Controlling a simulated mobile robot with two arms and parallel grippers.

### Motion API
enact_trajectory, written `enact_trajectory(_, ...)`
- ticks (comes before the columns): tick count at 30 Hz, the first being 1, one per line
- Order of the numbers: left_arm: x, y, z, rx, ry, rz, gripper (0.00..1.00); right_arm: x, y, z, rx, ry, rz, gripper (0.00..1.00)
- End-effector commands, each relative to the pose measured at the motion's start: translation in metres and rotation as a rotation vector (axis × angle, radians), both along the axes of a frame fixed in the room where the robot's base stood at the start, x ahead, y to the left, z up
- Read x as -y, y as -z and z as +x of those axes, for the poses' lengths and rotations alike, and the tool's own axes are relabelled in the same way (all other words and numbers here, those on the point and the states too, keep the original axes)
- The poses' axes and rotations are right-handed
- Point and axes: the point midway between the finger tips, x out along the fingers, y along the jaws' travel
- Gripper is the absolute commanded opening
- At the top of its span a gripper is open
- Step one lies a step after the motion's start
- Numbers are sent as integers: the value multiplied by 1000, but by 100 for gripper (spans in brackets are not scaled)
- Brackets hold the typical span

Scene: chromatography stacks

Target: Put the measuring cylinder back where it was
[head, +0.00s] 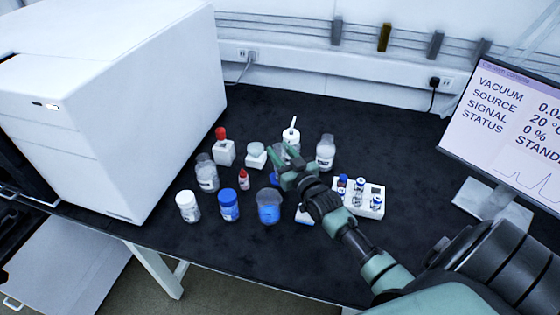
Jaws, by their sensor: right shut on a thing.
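My right gripper (288,172) reaches in from the lower right over the middle of the black bench. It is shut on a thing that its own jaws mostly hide. A small blue piece (275,180) shows just below the jaws and looks like the foot of the measuring cylinder. I cannot tell whether that foot touches the bench. A clear bottle with a white spout (292,131) stands right behind the gripper. My left gripper is not in view.
Close around are a blue beaker (268,207), a blue-capped jar (229,206), a white-capped jar (188,206), clear bottles (325,153) (206,174) and a white vial rack (374,206). A white instrument (120,100) stands left, a monitor (510,130) right. The back right bench is clear.

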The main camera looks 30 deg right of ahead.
Motion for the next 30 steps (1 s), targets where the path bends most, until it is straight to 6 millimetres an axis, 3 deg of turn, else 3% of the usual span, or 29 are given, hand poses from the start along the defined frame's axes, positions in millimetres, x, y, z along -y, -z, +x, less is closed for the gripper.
enact_trajectory(9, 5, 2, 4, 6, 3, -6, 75, 0, 37, 0, 0, 1, 0, 0)
enact_trajectory(22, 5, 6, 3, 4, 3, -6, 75, 0, 44, 0, 1, 0, 0, 0)
enact_trajectory(23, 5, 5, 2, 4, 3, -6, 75, 0, 44, 0, 0, 0, 0, 41)
enact_trajectory(24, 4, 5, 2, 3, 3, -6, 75, 0, 43, 0, 0, 0, 0, 52)
enact_trajectory(25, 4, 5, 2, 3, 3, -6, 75, 0, 43, 0, 0, 0, 0, 57)
enact_trajectory(30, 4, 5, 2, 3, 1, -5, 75, 0, 43, 0, 0, 0, 0, 57)
